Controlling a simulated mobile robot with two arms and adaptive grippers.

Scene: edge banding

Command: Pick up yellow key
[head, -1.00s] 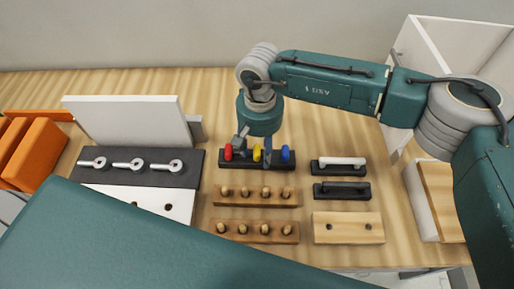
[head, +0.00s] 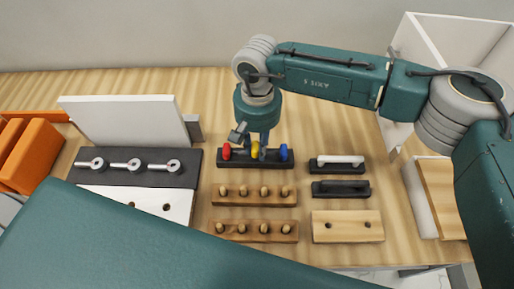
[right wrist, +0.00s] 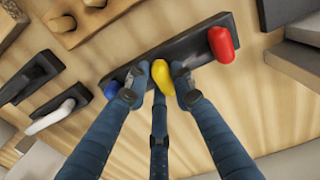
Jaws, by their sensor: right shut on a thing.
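The yellow key (head: 255,149) stands in the black holder (head: 222,163) between the red key (head: 227,151) and the blue key (head: 284,152). My right gripper (head: 256,152) has come down over the holder, and its fingers are closed around the yellow key. In the right wrist view the yellow key (right wrist: 163,77) sits between the fingertips (right wrist: 161,85), with the red key (right wrist: 222,44) to the right. The blue key (right wrist: 110,88) is partly hidden behind a finger. The key's lower end is hidden in the holder. My left gripper is out of view.
Two wooden peg blocks (head: 254,188) (head: 253,225) lie in front of the holder. Black bases with handles (head: 340,188) and a drilled wooden block (head: 347,236) stand to the right. A dark panel with several silver fittings (head: 133,165) lies to the left.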

